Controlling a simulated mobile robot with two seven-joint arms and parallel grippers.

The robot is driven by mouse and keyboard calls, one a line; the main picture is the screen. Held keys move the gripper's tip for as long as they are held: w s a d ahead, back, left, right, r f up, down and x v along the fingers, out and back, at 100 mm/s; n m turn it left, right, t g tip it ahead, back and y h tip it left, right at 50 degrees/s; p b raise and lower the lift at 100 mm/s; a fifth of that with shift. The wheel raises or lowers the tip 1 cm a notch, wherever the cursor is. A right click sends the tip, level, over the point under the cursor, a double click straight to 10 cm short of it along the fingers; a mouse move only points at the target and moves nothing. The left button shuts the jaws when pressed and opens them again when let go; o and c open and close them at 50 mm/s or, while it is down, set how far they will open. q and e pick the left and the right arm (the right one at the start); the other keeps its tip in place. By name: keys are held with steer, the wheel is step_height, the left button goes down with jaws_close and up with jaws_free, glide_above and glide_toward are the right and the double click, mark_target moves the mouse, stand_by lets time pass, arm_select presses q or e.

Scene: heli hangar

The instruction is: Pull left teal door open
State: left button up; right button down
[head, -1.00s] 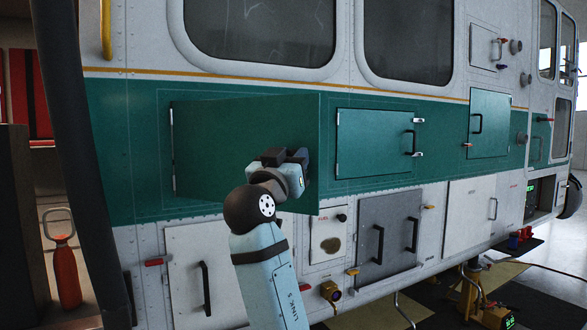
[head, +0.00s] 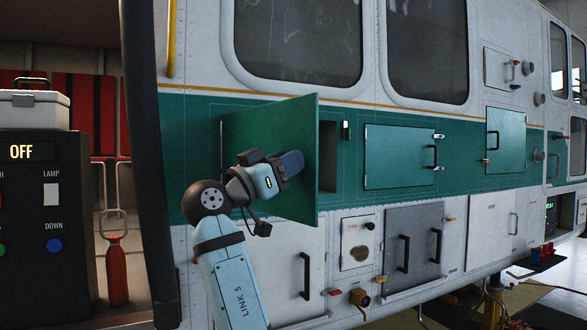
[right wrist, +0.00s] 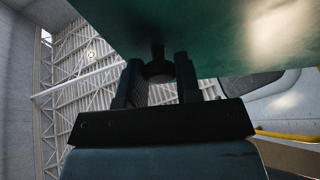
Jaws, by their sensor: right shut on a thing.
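The left teal door (head: 296,118) stands swung out from the vehicle's side, hinged at its left edge. A dark compartment opening (head: 328,157) shows past its free right edge. My right gripper (head: 288,165) is in front of the door's face and hides its handle in the head view. In the right wrist view, my right gripper's fingers (right wrist: 158,80) are shut around the dark handle (right wrist: 157,50) under the teal panel (right wrist: 215,35). My left gripper is not in view.
A second teal door (head: 395,155) to the right is closed. Grey and white panels with black handles lie below. A control box (head: 30,215) with a white case (head: 35,108) on it stands at the left, near a red extinguisher (head: 117,270).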

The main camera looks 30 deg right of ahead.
steer(key=shift+a+g, duration=0.4)
steer(key=shift+a, duration=0.15)
steer(key=c, duration=0.8)
jaws_free()
steer(key=v, duration=1.3)
steer(key=shift+a+f+b, duration=0.1)
steer(key=shift+a+b, duration=0.25)
steer(key=shift+a, duration=0.1)
